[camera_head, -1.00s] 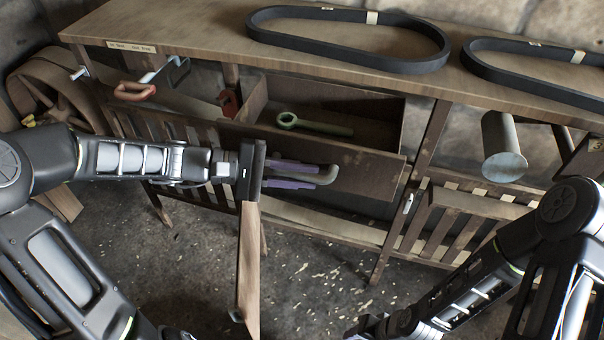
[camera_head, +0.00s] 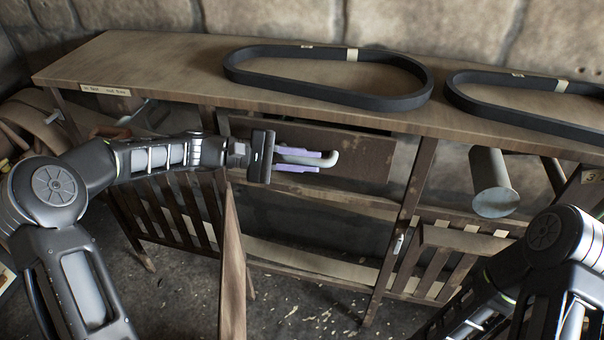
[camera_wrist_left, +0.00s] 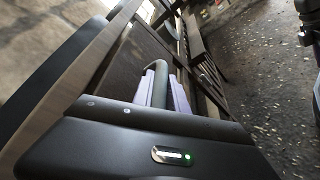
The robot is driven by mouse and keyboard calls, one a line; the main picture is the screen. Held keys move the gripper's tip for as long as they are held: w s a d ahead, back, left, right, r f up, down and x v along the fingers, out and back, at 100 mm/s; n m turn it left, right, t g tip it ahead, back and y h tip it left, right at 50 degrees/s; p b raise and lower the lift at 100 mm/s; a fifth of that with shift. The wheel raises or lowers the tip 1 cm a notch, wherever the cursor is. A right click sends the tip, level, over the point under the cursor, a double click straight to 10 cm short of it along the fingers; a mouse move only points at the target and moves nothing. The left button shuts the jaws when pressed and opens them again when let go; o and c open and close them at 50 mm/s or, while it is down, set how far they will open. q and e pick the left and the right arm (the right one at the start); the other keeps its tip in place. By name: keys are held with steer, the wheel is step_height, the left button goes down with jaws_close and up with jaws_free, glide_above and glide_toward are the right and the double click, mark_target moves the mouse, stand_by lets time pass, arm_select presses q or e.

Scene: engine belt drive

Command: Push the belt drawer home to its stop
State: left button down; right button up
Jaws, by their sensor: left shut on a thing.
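The belt drawer (camera_head: 358,153) is a brown wooden box front under the workbench top. In the head view its front now stands close under the bench edge, and its inside is almost wholly hidden. A thin dark gap shows above the front. My left gripper (camera_head: 312,160) is shut on the curved grey drawer handle (camera_head: 331,161), with its lilac fingers on either side of the bar. The left wrist view also shows the handle (camera_wrist_left: 160,85) between the fingers. My right arm is at the lower right, and its gripper is out of the head view.
Two black belts (camera_head: 408,102) (camera_head: 462,100) lie on the bench top (camera_head: 190,68). A grey cylinder (camera_head: 492,180) hangs right of the drawer. A wooden board (camera_head: 232,270) stands upright in front. Slatted panels (camera_head: 180,208) are below.

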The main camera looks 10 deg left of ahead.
arm_select(q)
steer(key=shift+w, duration=0.9)
arm_select(e)
steer(key=shift+w, duration=0.35)
arm_select(q)
steer(key=shift+r, duration=0.1)
steer(key=c, duration=1.3)
jaws_free()
steer(key=shift+w, duration=0.1)
steer(key=shift+c, duration=0.2)
arm_select(e)
steer(key=shift+w, duration=0.1)
arm_select(q)
steer(key=shift+a, duration=0.1)
steer(key=b+v, duration=0.1)
steer(key=v, duration=0.6)
steer(key=shift+a, duration=0.3)
arm_select(e)
steer(key=shift+f, duration=0.5)
arm_select(q)
steer(key=shift+s, duration=0.25)
arm_select(e)
steer(key=shift+d, duration=0.1)
